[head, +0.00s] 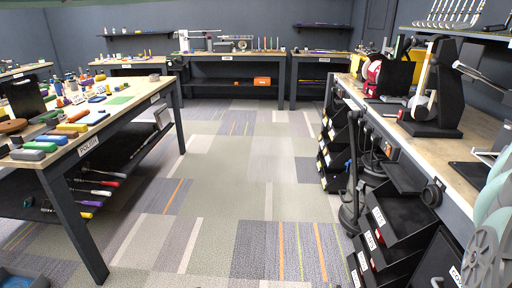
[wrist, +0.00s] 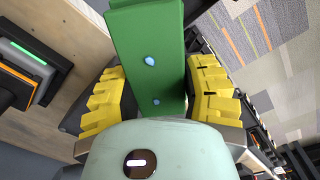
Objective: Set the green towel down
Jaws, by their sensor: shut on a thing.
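In the wrist view my gripper (wrist: 156,92) has its two yellow ridged fingers shut on the green towel (wrist: 146,35), one finger on each side. I cannot make out the gripper or the held towel in the head view.
A wooden workbench (wrist: 55,130) lies left of the gripper in the wrist view. The left table (head: 140,88) in the head view holds many small tools and blocks. The right bench (head: 463,168) carries machines, with black bins (head: 392,222) below. Carpeted floor (head: 235,165) between is clear.

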